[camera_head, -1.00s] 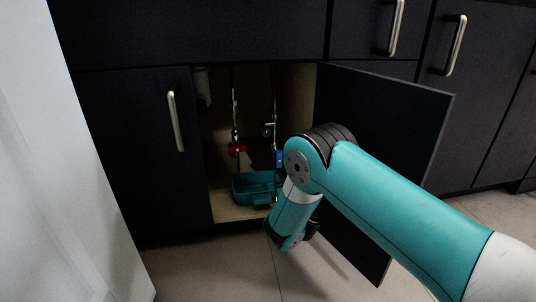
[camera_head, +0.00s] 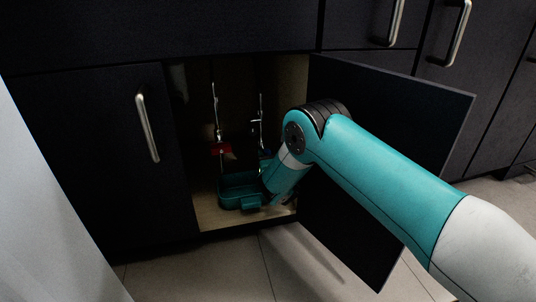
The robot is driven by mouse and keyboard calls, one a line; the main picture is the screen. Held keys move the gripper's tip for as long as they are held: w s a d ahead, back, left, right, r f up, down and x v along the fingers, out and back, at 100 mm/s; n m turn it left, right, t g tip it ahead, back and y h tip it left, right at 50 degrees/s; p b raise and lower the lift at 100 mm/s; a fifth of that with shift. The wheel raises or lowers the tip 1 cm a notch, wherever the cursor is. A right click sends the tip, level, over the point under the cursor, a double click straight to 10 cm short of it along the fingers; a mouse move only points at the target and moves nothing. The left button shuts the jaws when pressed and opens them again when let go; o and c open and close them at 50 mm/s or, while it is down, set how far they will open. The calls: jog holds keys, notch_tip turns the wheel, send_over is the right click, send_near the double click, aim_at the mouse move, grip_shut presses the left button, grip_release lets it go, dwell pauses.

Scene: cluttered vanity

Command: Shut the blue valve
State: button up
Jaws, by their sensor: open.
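The blue valve (camera_head: 265,153) shows as a small dim blue patch on the right pipe inside the open cabinet, just above and left of my arm's lower link. Most of it is in shadow or hidden. My arm reaches into the cabinet opening from the right. My gripper is not clearly seen; its fingers are hidden behind the arm or lost in the dark interior. I cannot tell whether it touches the valve.
A red valve handle (camera_head: 221,149) is on the left pipe. A teal caddy (camera_head: 236,190) sits on the cabinet floor (camera_head: 213,217), close to my arm. The open door (camera_head: 350,215) stands to the right. A closed door (camera_head: 100,165) is at left.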

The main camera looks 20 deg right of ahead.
jog(key=shift+a, duration=0.4)
jog(key=shift+c, duration=1.1)
jog(key=shift+a, duration=0.1)
grip_shut()
jog(key=shift+r+m+p, duration=0.2)
jog(key=shift+m+p, duration=0.2)
jog(key=shift+p, duration=0.15)
jog(key=shift+d+f+m+p, duration=0.2)
jog(key=shift+m+p, duration=0.25)
jog(key=shift+m, duration=0.65)
jog(key=shift+o, duration=1.1)
grip_release()
